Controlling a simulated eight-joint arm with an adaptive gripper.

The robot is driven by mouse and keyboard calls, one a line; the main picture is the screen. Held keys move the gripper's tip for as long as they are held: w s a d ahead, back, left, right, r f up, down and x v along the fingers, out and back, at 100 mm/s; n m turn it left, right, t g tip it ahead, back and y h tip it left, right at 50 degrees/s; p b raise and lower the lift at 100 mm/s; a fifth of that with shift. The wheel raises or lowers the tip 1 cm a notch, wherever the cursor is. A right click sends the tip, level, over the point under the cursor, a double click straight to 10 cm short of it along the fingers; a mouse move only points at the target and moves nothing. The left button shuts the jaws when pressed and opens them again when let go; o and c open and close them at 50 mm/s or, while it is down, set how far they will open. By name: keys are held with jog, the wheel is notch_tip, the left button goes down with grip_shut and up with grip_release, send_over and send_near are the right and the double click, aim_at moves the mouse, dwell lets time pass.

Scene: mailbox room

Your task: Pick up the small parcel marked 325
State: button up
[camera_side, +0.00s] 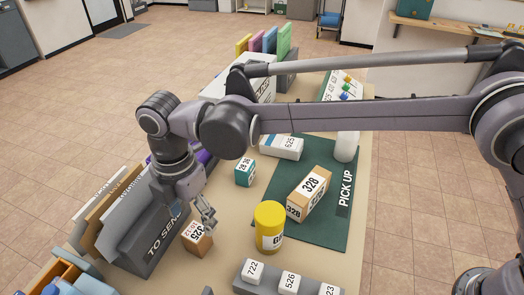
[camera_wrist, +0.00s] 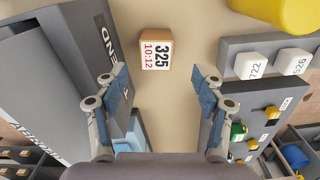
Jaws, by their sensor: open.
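The small parcel marked 325 (camera_side: 197,238) is a brown box with a white label, on the tan table beside the grey "TO SEND" holder. In the wrist view the parcel (camera_wrist: 156,54) lies ahead of the fingertips, roughly midway between them, its label showing 325 and 10:12. My gripper (camera_side: 207,215) is just above the parcel in the side view and partly covers it. In the wrist view my gripper (camera_wrist: 160,82) has its two fingers wide apart with nothing between them.
The grey "TO SEND" holder (camera_side: 150,240) stands close left of the parcel. A yellow tub (camera_side: 269,228) stands to its right. A green "PICK UP" mat (camera_side: 335,225) holds a brown box marked 328 (camera_side: 310,192). A teal box (camera_side: 245,172) stands behind. A grey rack (camera_wrist: 235,45) holds white numbered blocks.

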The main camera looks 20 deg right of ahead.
aim_at(195, 231)
jog(key=shift+w+a+f, duration=0.1)
jog(key=shift+w+f, duration=0.05)
jog(key=shift+f, duration=1.8)
jog(key=shift+w+f, duration=0.1)
jog(key=shift+f, duration=1.85)
jog(key=c, duration=1.3)
